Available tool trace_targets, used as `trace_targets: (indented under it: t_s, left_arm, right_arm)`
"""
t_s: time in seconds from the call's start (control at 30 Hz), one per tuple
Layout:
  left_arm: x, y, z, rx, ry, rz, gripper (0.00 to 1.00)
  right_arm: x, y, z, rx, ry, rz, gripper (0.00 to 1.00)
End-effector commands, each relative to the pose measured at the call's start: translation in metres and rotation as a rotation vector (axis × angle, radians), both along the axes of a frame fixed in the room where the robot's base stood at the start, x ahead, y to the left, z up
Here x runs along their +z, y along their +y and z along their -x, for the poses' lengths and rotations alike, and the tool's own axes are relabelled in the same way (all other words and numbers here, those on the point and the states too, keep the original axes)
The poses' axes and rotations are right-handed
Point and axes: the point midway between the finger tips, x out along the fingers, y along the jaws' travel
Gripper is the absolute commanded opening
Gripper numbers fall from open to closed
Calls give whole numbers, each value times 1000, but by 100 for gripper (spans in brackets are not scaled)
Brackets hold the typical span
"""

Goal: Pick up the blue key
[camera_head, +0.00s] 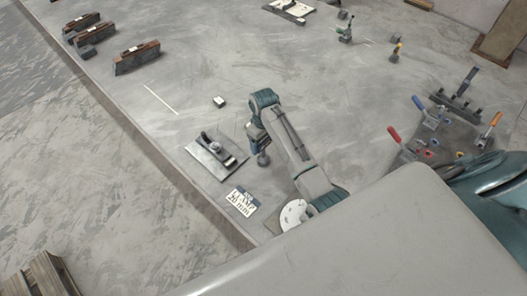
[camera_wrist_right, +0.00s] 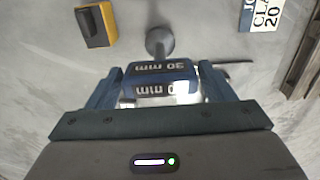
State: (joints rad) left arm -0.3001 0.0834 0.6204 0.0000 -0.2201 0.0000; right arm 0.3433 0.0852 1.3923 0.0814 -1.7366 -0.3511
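The blue key shows in the right wrist view as a blue block (camera_wrist_right: 160,68) marked "30 mm", with a grey stem and round end (camera_wrist_right: 160,42) beyond it. My right gripper (camera_wrist_right: 160,82) has one finger against each side of the block and appears shut on it. In the head view the right gripper (camera_head: 257,142) points down over the table, and the grey round end (camera_head: 263,160) shows just below it. Most of the key is hidden there by the gripper, and I cannot tell whether it touches the table. My left gripper is not in view.
A small block (camera_head: 219,102) lies behind. Red, blue and orange-handled clamps (camera_head: 430,140) stand right. The middle table is clear.

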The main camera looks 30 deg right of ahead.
Motion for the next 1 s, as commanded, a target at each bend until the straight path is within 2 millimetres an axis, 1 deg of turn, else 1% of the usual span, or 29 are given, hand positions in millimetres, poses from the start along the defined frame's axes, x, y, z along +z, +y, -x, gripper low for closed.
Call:
trace_targets:
  t_s: [0.03, 0.17, 0.2, 0.4, 0.53, 0.67, 0.8, 0.87, 0.9, 1.0]
  left_arm:
    - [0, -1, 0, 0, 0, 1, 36]
    - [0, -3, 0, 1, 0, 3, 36]
    - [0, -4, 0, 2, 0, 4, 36]
    - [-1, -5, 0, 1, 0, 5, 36]
    - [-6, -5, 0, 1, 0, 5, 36]
    - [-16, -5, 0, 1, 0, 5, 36]
    - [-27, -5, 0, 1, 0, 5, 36]
    - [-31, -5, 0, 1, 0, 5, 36]
    - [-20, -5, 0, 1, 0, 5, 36]
    - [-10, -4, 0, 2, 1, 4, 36]
  right_arm:
    - [0, 0, 0, 0, 0, 0, 65]
    - [0, 0, 0, 0, 0, 0, 40]
    - [1, 0, -1, 0, -2, 0, 38]
    - [2, 0, -1, 0, -3, 0, 38]
    - [11, 0, -2, 0, -5, 0, 38]
    - [32, -1, -2, -1, -9, 1, 38]
    - [63, 0, -3, -1, -9, 1, 38]
    - [74, 0, -2, 0, -8, 1, 38]
    - [87, 0, -1, 0, -4, 1, 38]
    - [97, 0, -1, 0, -2, 0, 38]
